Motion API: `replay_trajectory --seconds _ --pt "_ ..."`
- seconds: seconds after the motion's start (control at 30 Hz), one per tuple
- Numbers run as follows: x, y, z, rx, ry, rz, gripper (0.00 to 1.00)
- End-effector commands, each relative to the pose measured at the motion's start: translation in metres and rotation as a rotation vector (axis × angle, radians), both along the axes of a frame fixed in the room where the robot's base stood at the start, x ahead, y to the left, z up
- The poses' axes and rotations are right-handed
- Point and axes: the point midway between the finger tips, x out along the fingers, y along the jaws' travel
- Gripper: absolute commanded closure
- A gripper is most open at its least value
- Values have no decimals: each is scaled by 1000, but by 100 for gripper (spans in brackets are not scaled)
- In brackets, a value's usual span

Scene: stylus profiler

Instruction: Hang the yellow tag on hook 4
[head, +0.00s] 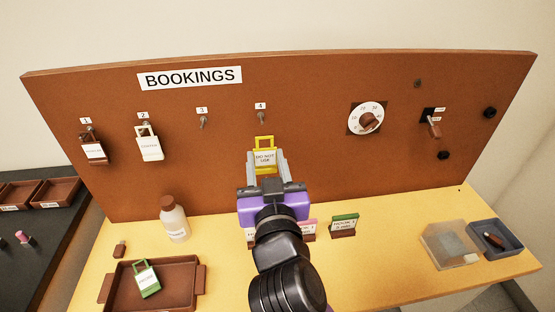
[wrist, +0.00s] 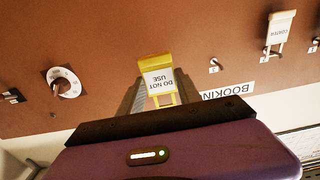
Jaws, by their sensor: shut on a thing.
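The yellow tag (head: 265,143), with a white "DO NOT USE" label, is held upright between the fingers of my gripper (head: 267,163), in front of the brown board. Hook 4 (head: 262,116) is on the board, just above the tag's loop in the head view; a small gap shows between them. In the wrist view the yellow tag (wrist: 157,80) appears upside down between the fingers of my gripper (wrist: 155,95). Hook 4 is hidden in the wrist view. I cannot tell how far the tag is from the board.
A brown tag (head: 92,150) hangs on hook 1 and a white tag (head: 149,146) on hook 2; hook 3 (head: 203,122) is bare. A dial (head: 367,119) and a switch (head: 433,126) are at right. A bottle (head: 174,220) and a brown tray (head: 190,296) with a green tag (head: 146,279) stand below.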

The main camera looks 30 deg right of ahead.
Motion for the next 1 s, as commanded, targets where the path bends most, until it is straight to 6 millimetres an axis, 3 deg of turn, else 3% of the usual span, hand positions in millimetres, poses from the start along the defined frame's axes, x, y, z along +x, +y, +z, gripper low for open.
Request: replay_trajectory --seconds 0.43,1.0 --pt "0 -1 -1 3 -2 -3 100" --pt "44 -15 0 2 -1 -3 100"
